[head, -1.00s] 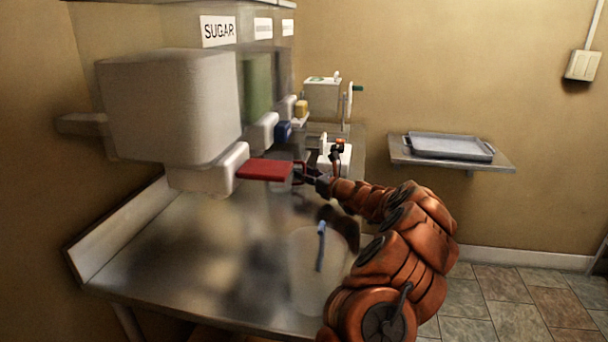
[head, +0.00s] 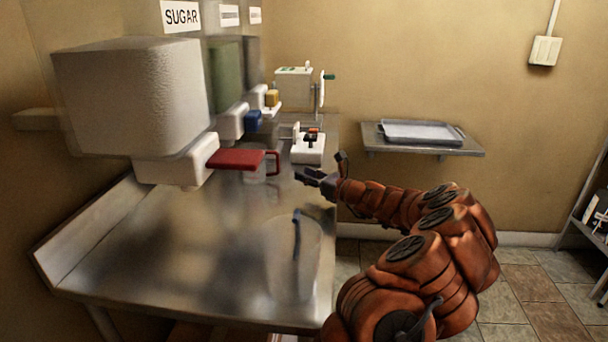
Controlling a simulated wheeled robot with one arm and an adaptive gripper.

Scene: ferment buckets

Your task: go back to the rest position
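My gripper (head: 307,177) is at the end of my orange-brown arm, in the head view, over the right part of the steel counter (head: 150,285). Its two dark fingers look apart, with nothing visible between them. It points left, a little to the right of a clear cup (head: 256,177) with a red handle and apart from it. The cup stands by the red lever (head: 235,159) of the dispenser labelled SUGAR (head: 135,95).
A translucent bucket (head: 280,265) with a dark blue stick stands on the counter's front right, near my arm. A white scale-like device (head: 308,148) and a white box machine (head: 294,90) stand behind. A wall shelf (head: 470,150) holds a tray (head: 420,132).

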